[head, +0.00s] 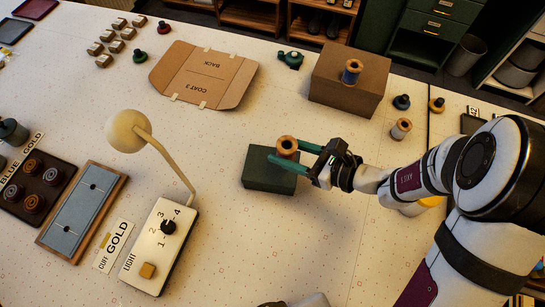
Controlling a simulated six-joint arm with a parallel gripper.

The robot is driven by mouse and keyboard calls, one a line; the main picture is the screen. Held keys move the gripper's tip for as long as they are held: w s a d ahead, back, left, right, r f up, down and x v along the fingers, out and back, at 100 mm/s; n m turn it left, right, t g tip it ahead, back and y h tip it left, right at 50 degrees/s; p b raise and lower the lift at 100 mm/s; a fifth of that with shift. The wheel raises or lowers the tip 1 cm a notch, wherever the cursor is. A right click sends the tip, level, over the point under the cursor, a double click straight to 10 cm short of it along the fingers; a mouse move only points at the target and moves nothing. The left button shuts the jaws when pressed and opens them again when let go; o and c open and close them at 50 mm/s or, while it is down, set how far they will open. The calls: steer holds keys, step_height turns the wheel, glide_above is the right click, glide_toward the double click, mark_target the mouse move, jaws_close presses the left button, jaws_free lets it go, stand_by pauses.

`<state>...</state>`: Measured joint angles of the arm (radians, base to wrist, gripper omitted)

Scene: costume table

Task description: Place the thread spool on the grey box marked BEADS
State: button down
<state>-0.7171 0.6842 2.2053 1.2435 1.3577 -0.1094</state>
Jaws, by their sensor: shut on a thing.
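My gripper (293,155), with green fingers, is shut on a wooden-ended thread spool (287,145), which looks upright. In the head view the spool overlaps the far edge of a dark grey-green box (262,178). I cannot tell whether the spool touches this box or is above it. I see no readable BEADS mark on any box; the fingers hide part of the dark box's top.
A large brown box (335,95) at the back bears a blue spool (351,72). A pale spool (401,129) stands right of it. Flat cardboard (200,75) lies behind.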

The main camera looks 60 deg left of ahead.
mark_target(272, 165)
steer(key=shift+s+a+f, duration=1)
steer(key=shift+s+a, duration=0.1)
step_height(272, 165, down, 4)
steer(key=shift+a+f, duration=0.1)
steer(key=shift+f, duration=0.15)
steer(key=shift+c, duration=1.8)
jaws_free()
